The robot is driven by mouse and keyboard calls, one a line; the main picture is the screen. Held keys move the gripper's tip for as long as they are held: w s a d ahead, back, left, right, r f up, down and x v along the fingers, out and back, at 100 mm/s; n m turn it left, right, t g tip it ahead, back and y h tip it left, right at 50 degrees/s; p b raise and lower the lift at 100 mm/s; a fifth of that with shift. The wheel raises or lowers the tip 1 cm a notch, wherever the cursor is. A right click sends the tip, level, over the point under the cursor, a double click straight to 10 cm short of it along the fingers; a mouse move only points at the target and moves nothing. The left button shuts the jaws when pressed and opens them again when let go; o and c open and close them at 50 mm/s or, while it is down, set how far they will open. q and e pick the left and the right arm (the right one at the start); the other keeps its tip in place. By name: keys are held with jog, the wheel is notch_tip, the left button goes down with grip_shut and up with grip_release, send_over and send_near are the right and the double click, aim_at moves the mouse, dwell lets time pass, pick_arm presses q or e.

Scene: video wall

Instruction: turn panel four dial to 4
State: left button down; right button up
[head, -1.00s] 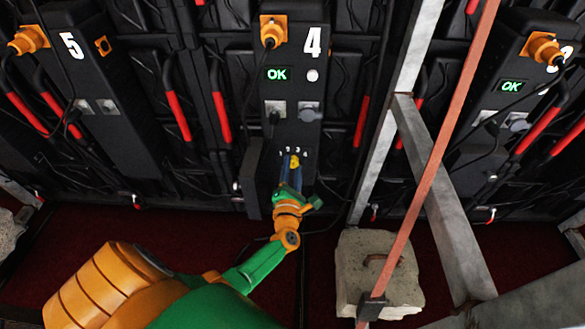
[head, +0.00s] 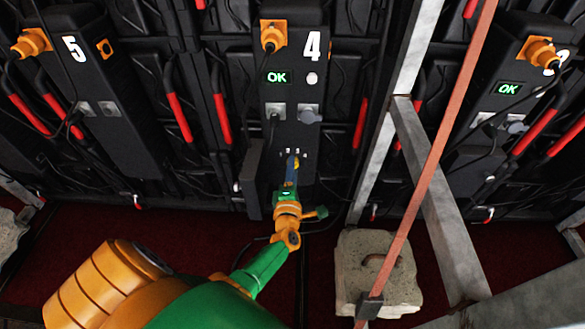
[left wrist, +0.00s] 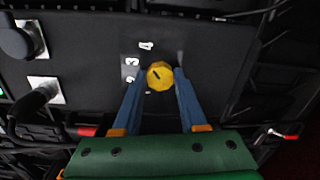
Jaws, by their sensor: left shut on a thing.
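The panel four dial is a small yellow knob (left wrist: 160,76) with a dark mark. White digits, including a 3 and a 4, stand beside it at its left and top in the left wrist view. My left gripper (left wrist: 160,82) has its blue fingers on either side of the knob and is shut on it. The mark lies toward the upper left; which digit it meets exactly I cannot tell. In the head view the left gripper (head: 291,168) is at the lower part of panel 4 (head: 290,90) and hides most of the knob. My right gripper is not in view.
Panel 4 shows a green OK display. Panel 5 (head: 120,110) stands at left and another panel (head: 505,115) at right. Grey metal struts (head: 440,200), an orange-red strap (head: 425,175) and a concrete block (head: 360,250) stand right of my arm. Cables hang around the panels.

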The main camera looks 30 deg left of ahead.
pick_arm(q)
jog(key=shift+m, duration=0.6)
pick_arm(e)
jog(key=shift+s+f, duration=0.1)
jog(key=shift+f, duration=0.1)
pick_arm(q)
jog(key=shift+f, duration=0.1)
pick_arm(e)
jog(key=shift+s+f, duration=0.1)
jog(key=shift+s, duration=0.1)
pick_arm(q)
jog(key=shift+c, duration=2.2)
grip_release()
jog(key=shift+s, duration=0.1)
jog(key=p+v, duration=0.2)
jog(key=v, duration=0.5)
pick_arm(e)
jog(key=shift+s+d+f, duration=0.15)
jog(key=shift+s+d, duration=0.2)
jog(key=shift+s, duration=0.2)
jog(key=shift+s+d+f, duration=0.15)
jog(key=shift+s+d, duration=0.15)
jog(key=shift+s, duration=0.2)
